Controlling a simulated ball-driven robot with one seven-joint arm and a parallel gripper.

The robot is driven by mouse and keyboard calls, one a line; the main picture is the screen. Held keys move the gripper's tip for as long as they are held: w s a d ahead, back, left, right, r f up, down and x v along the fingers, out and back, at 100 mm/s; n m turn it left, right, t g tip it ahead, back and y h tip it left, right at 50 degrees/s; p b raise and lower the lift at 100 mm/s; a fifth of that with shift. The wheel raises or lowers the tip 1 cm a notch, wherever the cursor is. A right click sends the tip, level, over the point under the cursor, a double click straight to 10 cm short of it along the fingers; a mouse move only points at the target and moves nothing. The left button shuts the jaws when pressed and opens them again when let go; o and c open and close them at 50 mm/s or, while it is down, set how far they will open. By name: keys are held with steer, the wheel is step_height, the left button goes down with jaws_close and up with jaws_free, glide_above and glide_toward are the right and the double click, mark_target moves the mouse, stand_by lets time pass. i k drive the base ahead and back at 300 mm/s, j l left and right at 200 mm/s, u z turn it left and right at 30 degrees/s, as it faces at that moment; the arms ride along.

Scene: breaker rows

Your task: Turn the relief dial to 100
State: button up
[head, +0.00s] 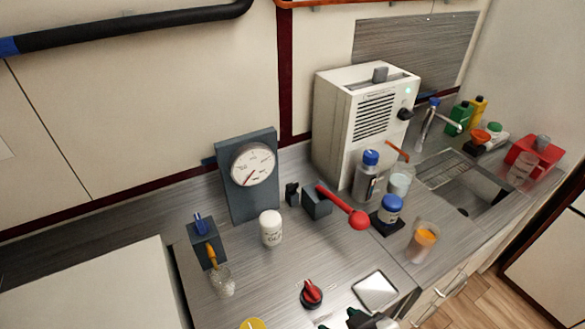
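A red knob (312,291) on a round black base sits on the counter at the bottom centre and looks like the relief dial. Its scale marks are too small to read. A round white gauge (253,164) with a red needle is mounted on an upright dark panel (261,203) behind it. The needle points to the lower left; the numbers are not legible. Dark parts with green bits at the bottom edge, right of the red knob, look like my gripper (362,321). They are mostly cut off, so opening and contents cannot be told.
A white canister (271,228) stands before the gauge panel. A red-handled lever (342,206) on a dark block, a blue-capped bottle (367,175) and an orange-filled cup (422,241) stand to the right. A pale square plate (375,290) lies right of the knob.

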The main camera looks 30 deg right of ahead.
mark_target(291, 188)
steer(key=i+l, duration=0.35)
steer(key=i, duration=0.2)
steer(key=i+l, duration=0.35)
steer(key=i, duration=0.25)
